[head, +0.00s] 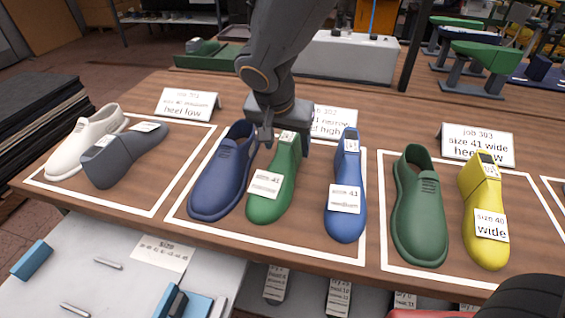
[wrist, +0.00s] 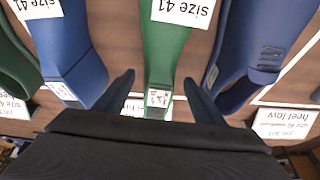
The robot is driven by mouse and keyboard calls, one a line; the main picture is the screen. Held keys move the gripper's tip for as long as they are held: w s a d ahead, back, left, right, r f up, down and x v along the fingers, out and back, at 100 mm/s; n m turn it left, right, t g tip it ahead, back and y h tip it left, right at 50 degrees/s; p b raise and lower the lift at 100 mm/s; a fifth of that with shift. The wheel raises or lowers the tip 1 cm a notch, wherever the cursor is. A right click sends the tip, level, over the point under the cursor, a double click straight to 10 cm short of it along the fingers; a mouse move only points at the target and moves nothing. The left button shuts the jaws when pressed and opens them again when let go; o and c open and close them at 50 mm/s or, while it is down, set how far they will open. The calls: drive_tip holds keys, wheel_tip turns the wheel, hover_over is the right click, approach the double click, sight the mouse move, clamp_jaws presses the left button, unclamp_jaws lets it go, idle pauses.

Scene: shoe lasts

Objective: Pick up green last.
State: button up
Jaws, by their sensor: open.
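The green last (head: 274,190) stands in the middle white-outlined area of the wooden table, with a size label on it. It lies between a blue shoe (head: 222,172) on its left and a blue last (head: 346,190) on its right. My gripper (head: 285,134) is above the far, heel end of the green last. In the wrist view my gripper (wrist: 160,90) is open, its fingers on either side of the green last's heel (wrist: 162,60). The blue last (wrist: 65,45) and the blue shoe (wrist: 245,50) flank it there. I cannot tell whether the fingers touch anything.
A green shoe (head: 420,210) and a yellow last (head: 484,215) stand in the right area. A white shoe (head: 85,140) and a grey last (head: 122,155) stand in the left area. Job cards (head: 478,146) stand behind them. Gaps beside the green last are narrow.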

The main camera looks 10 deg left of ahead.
clamp_jaws()
idle(0.3)
